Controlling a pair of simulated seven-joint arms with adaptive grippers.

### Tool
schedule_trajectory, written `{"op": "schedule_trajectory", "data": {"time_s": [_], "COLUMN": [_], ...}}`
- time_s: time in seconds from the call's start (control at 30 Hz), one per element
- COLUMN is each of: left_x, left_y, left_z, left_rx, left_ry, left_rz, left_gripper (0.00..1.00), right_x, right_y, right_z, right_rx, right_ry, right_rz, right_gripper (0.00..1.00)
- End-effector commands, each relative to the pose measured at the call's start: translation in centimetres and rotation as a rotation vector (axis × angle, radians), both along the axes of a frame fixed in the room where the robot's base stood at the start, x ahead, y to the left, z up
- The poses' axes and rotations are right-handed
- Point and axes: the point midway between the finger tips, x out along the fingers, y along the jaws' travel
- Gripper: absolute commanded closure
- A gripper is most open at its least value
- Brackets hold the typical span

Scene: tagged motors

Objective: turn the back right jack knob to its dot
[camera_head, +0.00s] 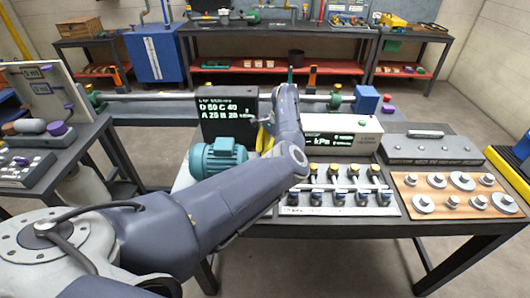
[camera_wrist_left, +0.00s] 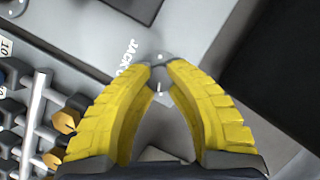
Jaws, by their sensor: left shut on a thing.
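My left gripper (camera_wrist_left: 159,78) fills the left wrist view, its two yellow fingers closing to a point. Its tips are shut on a small dark grey jack knob (camera_wrist_left: 160,60) on a light grey plate (camera_wrist_left: 95,35), beside white lettering that begins "JACK". A small white mark shows on the knob, and another pale mark shows between the fingers below it. The fingers hide most of the knob, so I cannot tell whether it lines up with its dot. In the head view a yellow part of the gripper (camera_head: 264,138) shows behind my arm, next to the teal motor (camera_head: 217,159); the knob is hidden there. My right gripper is in neither view.
A dark display box (camera_head: 228,118) stands behind the motor, and a white kPa box (camera_head: 341,133) to the right. Several yellow and dark knobs stand on a panel (camera_head: 340,210) in front. A wooden board (camera_head: 438,205) with metal discs lies at the right.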

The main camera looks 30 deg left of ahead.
Motion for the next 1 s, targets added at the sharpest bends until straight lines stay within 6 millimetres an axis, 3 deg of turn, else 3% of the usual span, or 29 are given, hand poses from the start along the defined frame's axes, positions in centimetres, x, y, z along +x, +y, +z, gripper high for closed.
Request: {"op": "schedule_trajectory", "data": {"time_s": [0.3, 0.83, 0.87, 1.0], "left_x": [-0.19, -0.27, -0.27, -0.21], "left_y": [0.17, 0.2, 0.19, 0.16], "left_z": [-0.13, -0.19, -0.19, -0.16], "left_rx": [0.002, 0.002, 0.002, 0.001], "left_ry": [0.007, 0.008, 0.008, 0.006], "left_rz": [0.099, 0.116, 0.116, 0.117], "left_gripper": [1.0, 1.0, 0.82, 0.66], "right_x": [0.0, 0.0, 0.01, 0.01], "right_y": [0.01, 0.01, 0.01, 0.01], "right_z": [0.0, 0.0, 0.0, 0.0], "right_rx": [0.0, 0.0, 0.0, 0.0], "right_ry": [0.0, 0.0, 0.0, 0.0], "right_rz": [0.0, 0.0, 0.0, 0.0], "right_gripper": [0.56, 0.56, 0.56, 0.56]}}
